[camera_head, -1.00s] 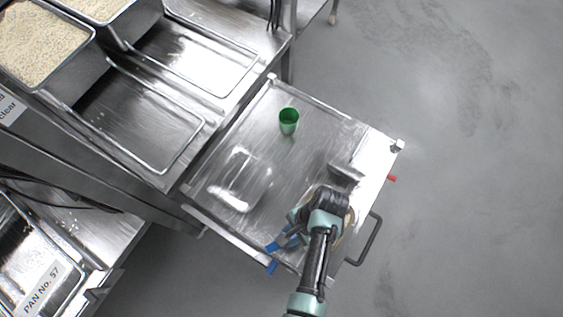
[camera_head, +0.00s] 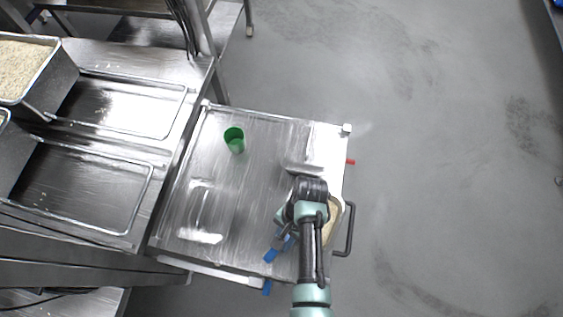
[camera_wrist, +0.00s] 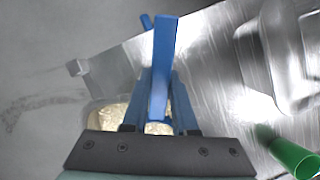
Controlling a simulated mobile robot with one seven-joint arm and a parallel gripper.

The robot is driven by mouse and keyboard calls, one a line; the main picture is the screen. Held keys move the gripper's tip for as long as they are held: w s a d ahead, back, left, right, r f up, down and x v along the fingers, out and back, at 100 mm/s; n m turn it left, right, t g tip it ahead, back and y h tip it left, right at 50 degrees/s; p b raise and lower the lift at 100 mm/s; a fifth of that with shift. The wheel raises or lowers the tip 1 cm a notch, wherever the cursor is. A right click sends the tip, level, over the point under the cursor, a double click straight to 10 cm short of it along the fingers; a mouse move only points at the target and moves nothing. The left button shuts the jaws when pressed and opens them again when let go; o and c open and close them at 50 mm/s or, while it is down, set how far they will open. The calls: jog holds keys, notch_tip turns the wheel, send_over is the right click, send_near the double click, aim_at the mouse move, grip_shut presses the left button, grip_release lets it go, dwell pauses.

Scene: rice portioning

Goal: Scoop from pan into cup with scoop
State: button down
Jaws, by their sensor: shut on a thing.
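The green cup (camera_head: 234,141) stands upright on the metal cart top, and its side also shows at the lower right of the wrist view (camera_wrist: 293,157). The pan of rice (camera_head: 341,206) is at the cart's right side, mostly hidden behind my arm. In the wrist view, the pan (camera_wrist: 92,105) lies beyond my gripper, with pale rice inside. My gripper (camera_wrist: 158,88) is shut on the blue scoop (camera_wrist: 164,45), whose handle rises between the fingers. The scoop (camera_head: 271,255) also shows beside my arm in the head view.
A clear container (camera_head: 200,212) sits on the cart's left part and shows in the wrist view (camera_wrist: 290,60). A black cart handle (camera_head: 350,230) sticks out at right. A metal counter (camera_head: 165,165) with trays and a rice bin (camera_head: 62,82) borders the cart's left.

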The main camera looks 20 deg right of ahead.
jog(key=shift+r+p, duration=1.6)
jog(key=shift+p, duration=0.25)
notch_tip(320, 180, up, 7)
jog(key=p, duration=0.7)
jog(key=shift+f, duration=0.2)
jog(key=shift+w, duration=0.1)
